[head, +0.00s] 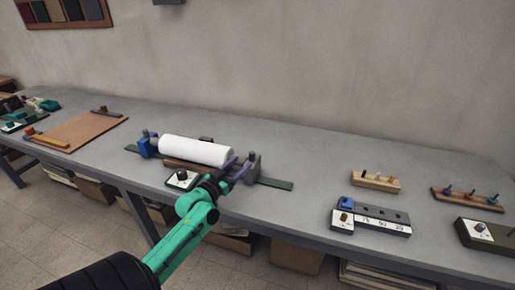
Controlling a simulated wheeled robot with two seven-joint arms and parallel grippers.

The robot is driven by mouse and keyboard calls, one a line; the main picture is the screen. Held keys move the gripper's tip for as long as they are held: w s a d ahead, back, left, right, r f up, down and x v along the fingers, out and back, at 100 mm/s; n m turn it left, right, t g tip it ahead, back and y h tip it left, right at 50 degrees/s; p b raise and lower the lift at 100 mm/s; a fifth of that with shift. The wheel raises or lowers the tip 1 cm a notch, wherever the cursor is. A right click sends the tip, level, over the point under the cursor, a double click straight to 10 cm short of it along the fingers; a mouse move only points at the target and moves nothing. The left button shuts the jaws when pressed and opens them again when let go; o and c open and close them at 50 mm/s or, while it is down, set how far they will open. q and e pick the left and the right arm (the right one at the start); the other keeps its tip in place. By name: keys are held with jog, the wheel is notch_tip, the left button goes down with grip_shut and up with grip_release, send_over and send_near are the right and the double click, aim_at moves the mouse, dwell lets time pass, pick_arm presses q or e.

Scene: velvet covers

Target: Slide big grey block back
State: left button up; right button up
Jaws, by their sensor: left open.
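The big grey block (254,163) stands on a green rail (276,183) at the right end of a white roll (196,150). It has a dark knob on top. A blue block (147,146) stands at the roll's left end. My left gripper (239,168) is open, with its purple fingers just left of and in front of the grey block. I cannot tell whether a finger touches the block. The gripper hides part of the rail and the block's lower left side. My right gripper is not in view.
A small panel with a dial (182,180) sits in front of the roll. A grey tray with a blue block (372,217), a wooden peg strip (375,181) and another peg board (467,199) lie to the right. The table (310,165) is bare between rail and tray.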

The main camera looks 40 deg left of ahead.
aim_at(257, 156)
pick_arm(q)
jog(key=w, duration=0.5)
jog(key=shift+w+a+f, duration=0.1)
jog(key=shift+a+f, duration=0.05)
jog(key=shift+a, duration=0.05)
jog(key=w, duration=0.4)
jog(key=shift+w+a, duration=0.2)
jog(key=shift+w, duration=0.5)
jog(key=shift+w+f, duration=0.1)
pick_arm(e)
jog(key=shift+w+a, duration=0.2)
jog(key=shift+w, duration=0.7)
pick_arm(q)
grip_shut()
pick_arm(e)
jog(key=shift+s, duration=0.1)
